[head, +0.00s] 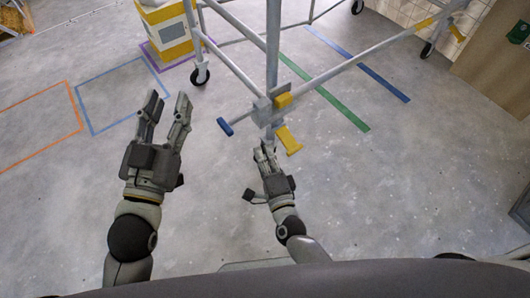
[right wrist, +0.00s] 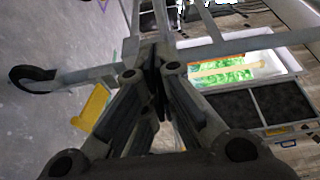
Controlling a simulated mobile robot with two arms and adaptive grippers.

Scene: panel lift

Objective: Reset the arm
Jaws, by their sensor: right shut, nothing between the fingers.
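My left gripper (head: 165,112) is open and empty, raised over the bare floor at the left of the head view. My right gripper (head: 268,150) is shut with nothing in it. Its fingertips appear just below the corner joint of a grey metal frame, close to a yellow lever (head: 288,140); I cannot tell whether they touch. The right wrist view shows the right fingers (right wrist: 155,62) together, with the yellow lever (right wrist: 92,108) to their left.
The wheeled grey frame (head: 340,80) stands ahead, with a blue handle (head: 225,126) and a caster (head: 200,75). A yellow and white bin (head: 168,30) stands behind left. Coloured tape marks the floor. A brown cabinet (head: 495,60) is at the right. The near floor is clear.

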